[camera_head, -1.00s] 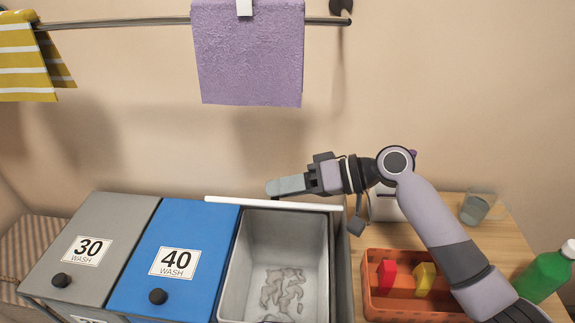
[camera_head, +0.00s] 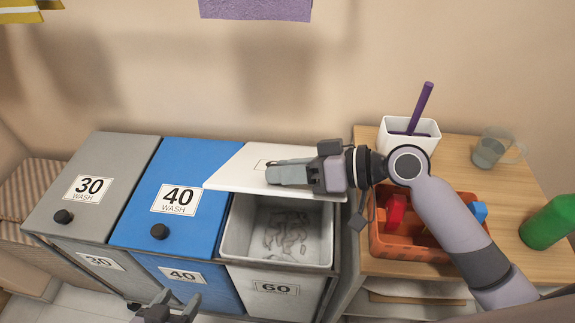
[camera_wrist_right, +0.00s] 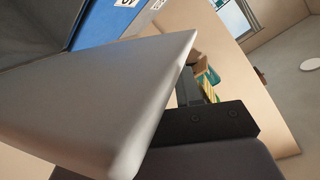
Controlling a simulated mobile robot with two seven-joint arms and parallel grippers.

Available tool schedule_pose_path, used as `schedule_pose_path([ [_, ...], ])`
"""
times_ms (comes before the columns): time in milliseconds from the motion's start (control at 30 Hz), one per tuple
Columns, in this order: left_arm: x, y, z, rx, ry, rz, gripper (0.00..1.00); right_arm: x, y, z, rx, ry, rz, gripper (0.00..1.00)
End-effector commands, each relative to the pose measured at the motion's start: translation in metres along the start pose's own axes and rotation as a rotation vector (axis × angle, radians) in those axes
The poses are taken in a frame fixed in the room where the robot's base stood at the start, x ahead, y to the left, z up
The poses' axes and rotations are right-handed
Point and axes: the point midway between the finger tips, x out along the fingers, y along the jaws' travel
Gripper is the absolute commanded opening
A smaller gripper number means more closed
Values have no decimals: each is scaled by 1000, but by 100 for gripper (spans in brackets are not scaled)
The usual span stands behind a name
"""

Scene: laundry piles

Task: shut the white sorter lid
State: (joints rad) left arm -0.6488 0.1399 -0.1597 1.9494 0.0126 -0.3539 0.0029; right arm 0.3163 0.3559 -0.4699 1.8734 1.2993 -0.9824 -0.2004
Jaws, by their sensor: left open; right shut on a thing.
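The white sorter lid (camera_head: 250,160) is partly open in the head view, tilted over the back part of the white bin marked 60 (camera_head: 277,288). Grey cloth (camera_head: 287,230) shows inside the bin. My right gripper (camera_head: 275,172) lies over the lid's top and is shut on the lid; its fingers hide part of the label and the exact hold. In the right wrist view the lid (camera_wrist_right: 120,90) is a large pale slab beside my dark right gripper (camera_wrist_right: 205,115). My left gripper (camera_head: 167,308) is open and empty at the bottom edge of the head view, in front of the blue bin.
The grey 30 lid (camera_head: 98,185) and blue 40 lid (camera_head: 190,185) are shut at the left. To the right, a wooden table (camera_head: 465,160) holds a red-orange basket (camera_head: 400,245), a white cup (camera_head: 396,135), a clear mug (camera_head: 490,150) and a green bottle (camera_head: 548,222).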

Motion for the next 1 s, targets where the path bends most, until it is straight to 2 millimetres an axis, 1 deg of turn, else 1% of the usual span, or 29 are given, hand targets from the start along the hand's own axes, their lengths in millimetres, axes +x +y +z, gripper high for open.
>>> schedule_pose_path([
  [167,0,0,0,0,0,0,60,0,0,-1,0,1,0,0],
  [200,0,0,0,0,0,0,60,0,0,-1,0,1,0,48],
  [233,0,0,0,0,0,0,60,0,0,-1,0,1,0,57],
  [267,0,0,0,0,0,0,60,0,0,-1,0,1,0,60],
  [533,0,0,0,1,0,0,60,-1,0,0,1,0,0,60],
  [633,1,0,1,1,0,0,60,-6,1,0,1,0,2,60],
  [1000,5,0,7,0,0,0,60,-59,1,1,1,-1,3,60],
])
